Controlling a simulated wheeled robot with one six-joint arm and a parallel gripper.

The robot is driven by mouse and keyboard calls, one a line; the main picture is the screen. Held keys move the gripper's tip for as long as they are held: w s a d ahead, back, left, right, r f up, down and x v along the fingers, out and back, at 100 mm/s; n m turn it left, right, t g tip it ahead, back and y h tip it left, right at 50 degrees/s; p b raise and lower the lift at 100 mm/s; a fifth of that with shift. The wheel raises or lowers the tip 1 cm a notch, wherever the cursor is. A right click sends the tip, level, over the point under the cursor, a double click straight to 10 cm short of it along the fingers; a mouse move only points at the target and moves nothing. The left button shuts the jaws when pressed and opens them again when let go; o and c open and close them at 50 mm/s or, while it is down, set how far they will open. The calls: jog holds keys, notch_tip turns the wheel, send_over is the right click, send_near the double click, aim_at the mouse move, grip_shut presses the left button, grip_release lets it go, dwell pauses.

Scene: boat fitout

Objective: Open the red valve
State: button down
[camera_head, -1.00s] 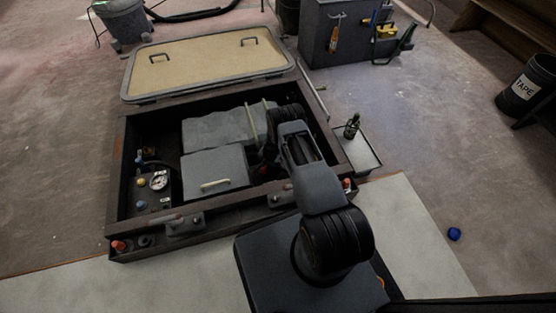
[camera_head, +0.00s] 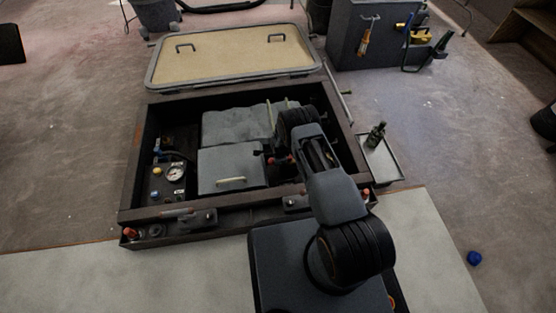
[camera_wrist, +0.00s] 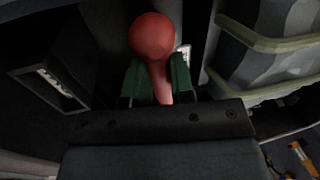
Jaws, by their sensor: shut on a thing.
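The red valve handle shows in the wrist view (camera_wrist: 152,37) as a lever with a round knob, its shaft running down between the finger pads. My gripper (camera_wrist: 157,84) is shut on this lever, with a green pad on each side. In the head view, a small bit of red (camera_head: 284,160) shows beside my arm in the right part of the open box. My arm hides the valve body and most of the gripper there.
The dark box frame (camera_head: 128,190) surrounds grey blocks (camera_head: 230,168) and a gauge panel (camera_head: 174,174) at the left. Its tan lid (camera_head: 232,55) lies behind it. A small tray (camera_head: 385,165) with a dark bottle (camera_head: 376,134) stands at the right. A striped tank (camera_wrist: 265,55) is close beside the gripper.

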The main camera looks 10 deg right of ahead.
jog(key=shift+w+r+m, duration=0.1)
jog(key=shift+w+m, duration=0.2)
jog(key=shift+m, duration=0.1)
jog(key=shift+p, duration=0.3)
jog(key=c, duration=1)
grip_release()
jog(key=s+r+p, duration=0.1)
jog(key=r+p, duration=0.1)
jog(key=r, duration=0.2)
jog(key=r+p, duration=0.2)
jog(key=r, duration=0.3)
jog(key=s+r+p, duration=0.1)
jog(key=r+p, duration=0.1)
jog(key=r, duration=0.2)
jog(key=shift+s+r, duration=0.2)
jog(key=shift+s, duration=0.15)
